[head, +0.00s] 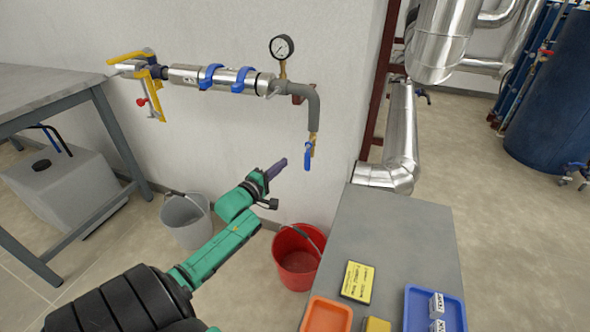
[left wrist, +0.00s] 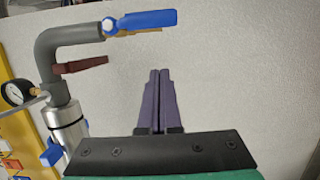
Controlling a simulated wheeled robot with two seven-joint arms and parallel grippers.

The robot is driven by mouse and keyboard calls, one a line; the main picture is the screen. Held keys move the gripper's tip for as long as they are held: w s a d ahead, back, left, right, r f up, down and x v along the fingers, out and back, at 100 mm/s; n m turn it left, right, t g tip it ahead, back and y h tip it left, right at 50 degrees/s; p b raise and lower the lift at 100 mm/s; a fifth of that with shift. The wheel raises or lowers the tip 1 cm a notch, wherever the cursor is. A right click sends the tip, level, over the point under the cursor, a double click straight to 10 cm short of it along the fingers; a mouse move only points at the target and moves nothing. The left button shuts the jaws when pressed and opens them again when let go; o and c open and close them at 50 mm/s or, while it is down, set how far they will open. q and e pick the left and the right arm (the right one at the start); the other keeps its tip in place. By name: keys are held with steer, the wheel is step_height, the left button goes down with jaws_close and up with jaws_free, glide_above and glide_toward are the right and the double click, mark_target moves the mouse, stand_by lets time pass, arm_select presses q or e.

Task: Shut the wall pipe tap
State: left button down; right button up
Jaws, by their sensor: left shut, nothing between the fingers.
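The wall pipe tap has a blue lever (head: 308,157) on a brass valve (head: 313,139) at the lower end of the grey elbow pipe (head: 314,105). The lever hangs down, roughly in line with the pipe's end. In the left wrist view the blue lever (left wrist: 145,20) is at the top, beyond the fingertips and a little to their left. My left gripper (head: 282,164) is shut and empty, its purple fingers pointing toward the tap with a gap to the lever. Its fingers also show pressed together in the left wrist view (left wrist: 160,72). My right gripper is not in view.
A pressure gauge (head: 282,47) and a steel pipe section with blue clamps (head: 243,80) are on the wall. A red bucket (head: 298,262) and a grey bucket (head: 184,222) stand below. A grey bench (head: 395,235) with trays is at the right. Wall space around the lever is clear.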

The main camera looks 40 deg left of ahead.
mark_target(308, 157)
arm_select(q)
steer(key=d, duration=0.1)
steer(key=w+d, duration=0.2)
steer(key=shift+w+d+r, duration=0.1)
steer(key=shift+w+d, duration=0.15)
steer(key=shift+d, duration=0.1)
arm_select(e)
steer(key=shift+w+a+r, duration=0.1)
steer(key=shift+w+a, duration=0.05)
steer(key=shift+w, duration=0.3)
arm_select(q)
steer(key=shift+d+p, duration=0.1)
steer(key=shift+p, duration=0.25)
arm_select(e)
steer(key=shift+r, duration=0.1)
arm_select(q)
steer(key=shift+w+d+n, duration=0.1)
steer(key=shift+d+n, duration=0.05)
steer(key=shift+n, duration=0.35)
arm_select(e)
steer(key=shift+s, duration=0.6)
